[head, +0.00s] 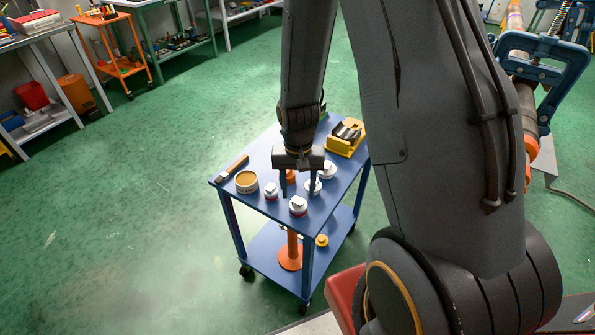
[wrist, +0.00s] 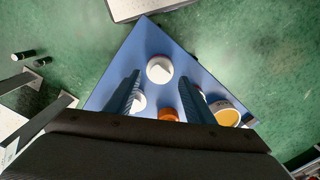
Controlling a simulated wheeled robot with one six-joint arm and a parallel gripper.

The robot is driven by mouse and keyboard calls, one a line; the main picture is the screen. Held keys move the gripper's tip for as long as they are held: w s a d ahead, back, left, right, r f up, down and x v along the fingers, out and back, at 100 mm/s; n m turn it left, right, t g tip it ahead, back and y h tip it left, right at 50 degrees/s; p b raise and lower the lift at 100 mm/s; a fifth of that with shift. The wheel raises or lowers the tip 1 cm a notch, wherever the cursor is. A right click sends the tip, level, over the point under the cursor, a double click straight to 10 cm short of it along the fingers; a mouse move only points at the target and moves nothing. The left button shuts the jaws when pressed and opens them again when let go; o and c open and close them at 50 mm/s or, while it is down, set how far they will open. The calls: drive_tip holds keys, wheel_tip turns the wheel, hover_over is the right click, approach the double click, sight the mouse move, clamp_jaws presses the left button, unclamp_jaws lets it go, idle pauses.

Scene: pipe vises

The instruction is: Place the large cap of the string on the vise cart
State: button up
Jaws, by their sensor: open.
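The blue vise cart (head: 232,201) stands in the middle of the head view, its top (wrist: 200,70) below my gripper in the wrist view. Several white, round capped pieces stand on it. The front one (head: 298,205) shows in the wrist view as the largest white round shape (wrist: 159,69), just beyond my fingertips. A smaller white piece (head: 271,190) stands to its left. I cannot tell which piece is the string's large cap. My gripper (head: 299,194) points down over the cart, open, with nothing visibly held. Its fingers (wrist: 159,80) partly hide other pieces.
A round tan-topped tin (head: 246,181), a brush (head: 235,166) and a yellow tool (head: 346,140) share the cart top. An orange piece (wrist: 168,115) lies between my fingers' bases. An orange stand (head: 290,255) is on the lower shelf. Green floor left of the cart is clear.

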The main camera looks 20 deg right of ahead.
sight(298, 201)
wheel_tip(298, 201, up, 9)
drive_tip(key=b, duration=0.2)
drive_tip(key=s+a+r+n+t, duration=0.1)
drive_tip(key=s+a+r+n, duration=0.1)
drive_tip(key=s+r+n, duration=0.2)
drive_tip(key=s+r, duration=0.2)
drive_tip(key=s, duration=0.2)
drive_tip(key=shift+a+r+n, duration=0.15)
drive_tip(key=shift+r+n, duration=0.15)
drive_tip(key=shift+f, duration=0.25)
idle(0.8)
